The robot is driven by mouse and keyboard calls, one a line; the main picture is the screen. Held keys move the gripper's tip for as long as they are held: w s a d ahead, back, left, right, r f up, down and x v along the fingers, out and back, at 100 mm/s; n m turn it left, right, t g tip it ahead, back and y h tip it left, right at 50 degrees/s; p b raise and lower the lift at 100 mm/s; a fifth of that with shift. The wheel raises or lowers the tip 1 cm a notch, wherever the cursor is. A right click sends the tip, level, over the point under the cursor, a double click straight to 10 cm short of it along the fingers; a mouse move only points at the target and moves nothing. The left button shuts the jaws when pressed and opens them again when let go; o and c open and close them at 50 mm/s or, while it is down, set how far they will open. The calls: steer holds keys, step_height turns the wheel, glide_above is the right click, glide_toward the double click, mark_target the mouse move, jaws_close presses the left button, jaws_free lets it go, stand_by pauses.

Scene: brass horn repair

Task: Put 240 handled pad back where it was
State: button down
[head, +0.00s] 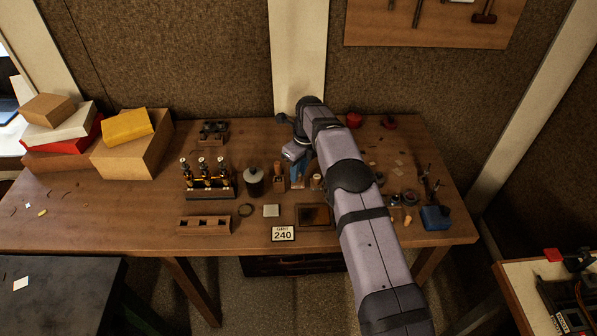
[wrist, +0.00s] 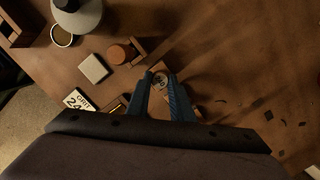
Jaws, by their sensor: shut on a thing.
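My gripper (wrist: 162,88) points down at the workbench with its two blue fingers shut on a small round-topped piece (wrist: 161,79). Its top carries a dark marking that I cannot read, and the fingers hide its lower part. I cannot tell whether it touches the bench. In the head view my gripper (head: 298,178) is low over the middle of the bench, behind a shallow brown tray (head: 313,216). A white card marked 240 (head: 283,234) lies at the front edge, left of the tray. The card also shows in the wrist view (wrist: 78,100).
A pale square block (head: 271,210) and a dark jar (head: 254,183) stand left of my gripper. A brown round-topped piece (wrist: 118,54) is close by on the left. A valve stand (head: 208,180) is further left. A blue container (head: 435,217) stands at the right.

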mark_target(303, 184)
steer(key=shift+f, duration=0.6)
steer(key=shift+f, duration=0.15)
steer(key=c, duration=1.6)
jaws_free()
steer(key=shift+o, duration=0.2)
step_height(303, 184, up, 12)
steer(key=s+d+b, duration=0.1)
steer(key=b, duration=0.2)
steer(key=shift+d, duration=0.15)
steer(key=shift+s, duration=0.2)
